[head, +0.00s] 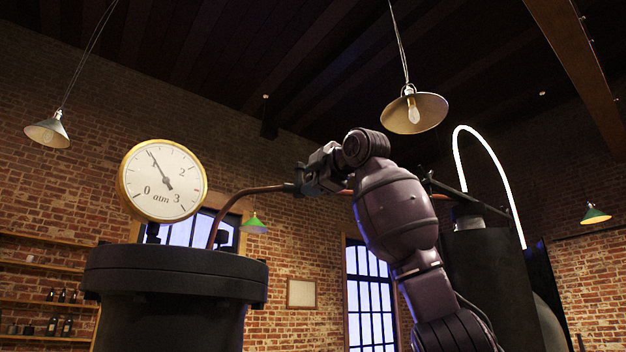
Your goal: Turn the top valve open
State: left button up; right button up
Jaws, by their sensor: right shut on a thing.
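My right arm rises from the lower right, and my right gripper (306,182) is at the copper pipe (250,191), high between the two dark vessels. The gripper is shut on the top valve at the pipe. The gripper and wrist cover most of the valve, so its handle angle cannot be told. The round pressure gauge (162,181) has a brass rim and stands on the left vessel (175,275). Its needle points up and left, near the 1 mark. My left gripper is not in view.
A black vessel (490,275) stands at the right, with a glowing white arc (490,152) above it. Pendant lamps hang overhead, the nearest one (414,112) above and right of my wrist. Shelves with bottles (52,326) are at the far left wall.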

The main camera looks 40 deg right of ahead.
jog(key=shift+n, duration=1.1)
jog(key=shift+f, duration=0.1)
jog(key=o, duration=0.9)
jog(key=shift+a, duration=0.1)
jog(key=shift+s, duration=0.1)
pick_arm(q)
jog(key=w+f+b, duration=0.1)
jog(key=b, duration=0.1)
jog(key=shift+b, duration=0.35)
pick_arm(e)
jog(key=s, duration=0.7)
jog(key=s+a, duration=0.1)
jog(key=s, duration=0.2)
jog(key=shift+s, duration=0.3)
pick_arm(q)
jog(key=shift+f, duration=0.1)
